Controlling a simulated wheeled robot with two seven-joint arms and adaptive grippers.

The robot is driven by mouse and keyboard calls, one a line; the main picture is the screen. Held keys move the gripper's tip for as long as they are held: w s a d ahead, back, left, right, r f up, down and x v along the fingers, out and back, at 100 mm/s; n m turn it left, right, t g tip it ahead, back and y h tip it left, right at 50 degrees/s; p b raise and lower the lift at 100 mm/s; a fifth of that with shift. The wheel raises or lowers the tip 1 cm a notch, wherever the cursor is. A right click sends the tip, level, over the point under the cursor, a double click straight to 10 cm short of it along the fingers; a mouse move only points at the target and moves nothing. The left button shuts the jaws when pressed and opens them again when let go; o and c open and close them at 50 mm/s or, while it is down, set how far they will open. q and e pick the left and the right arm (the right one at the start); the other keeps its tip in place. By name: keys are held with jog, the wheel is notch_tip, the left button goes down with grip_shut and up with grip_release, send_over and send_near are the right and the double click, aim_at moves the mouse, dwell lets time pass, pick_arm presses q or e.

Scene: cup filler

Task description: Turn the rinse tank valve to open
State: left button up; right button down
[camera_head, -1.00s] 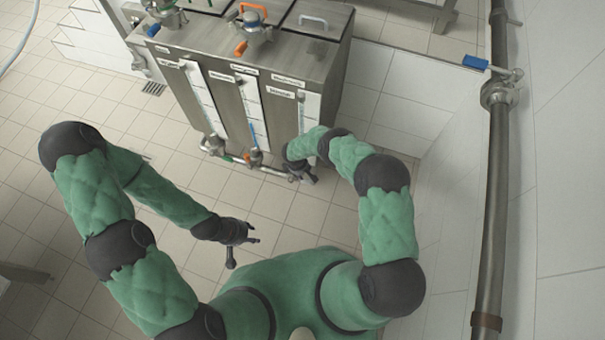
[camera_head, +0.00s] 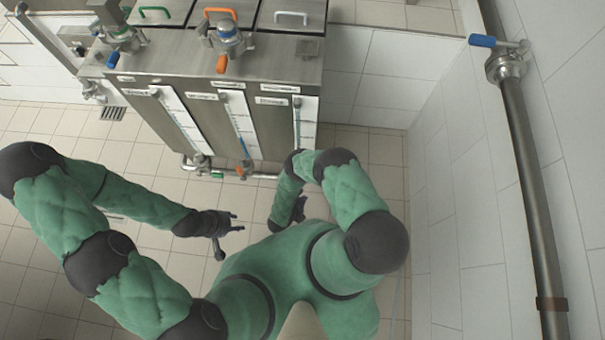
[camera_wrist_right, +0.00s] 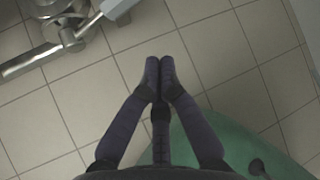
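The steel tank block (camera_head: 150,118) stands at the top of the head view, with labelled level gauges on its front. Along its foot runs a pipe with a green valve handle (camera_head: 217,174) and an orange valve handle (camera_head: 240,170). The right end of this pipe is hidden behind my right arm. In the right wrist view a steel valve body (camera_wrist_right: 70,36) shows at upper left, with a pale bar (camera_wrist_right: 117,8) beside it. My right gripper (camera_wrist_right: 160,72) is shut and empty, apart from the valve, over floor. My left gripper (camera_head: 240,222) is open and empty over the floor.
A wall pipe (camera_head: 530,180) with a blue-handled valve (camera_head: 483,41) runs down the right side. A white tiled wall (camera_head: 465,200) stands right of my arms. Tiled floor (camera_head: 140,155) lies clear between my left arm and the tank.

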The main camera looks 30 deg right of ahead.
jog(key=b+x, duration=0.4)
jog(key=x, duration=0.6)
pick_arm(q)
jog(key=shift+f, duration=1.85)
pick_arm(e)
jog(key=shift+w+a+r, duration=0.2)
jog(key=shift+a+r, duration=0.05)
jog(key=shift+r, duration=0.4)
jog(key=shift+w+a+r, duration=0.2)
jog(key=shift+a+r, duration=0.1)
jog(key=shift+r, duration=0.35)
jog(key=shift+w+a+r, duration=0.2)
jog(key=shift+a+r, duration=0.05)
jog(key=shift+r, duration=0.35)
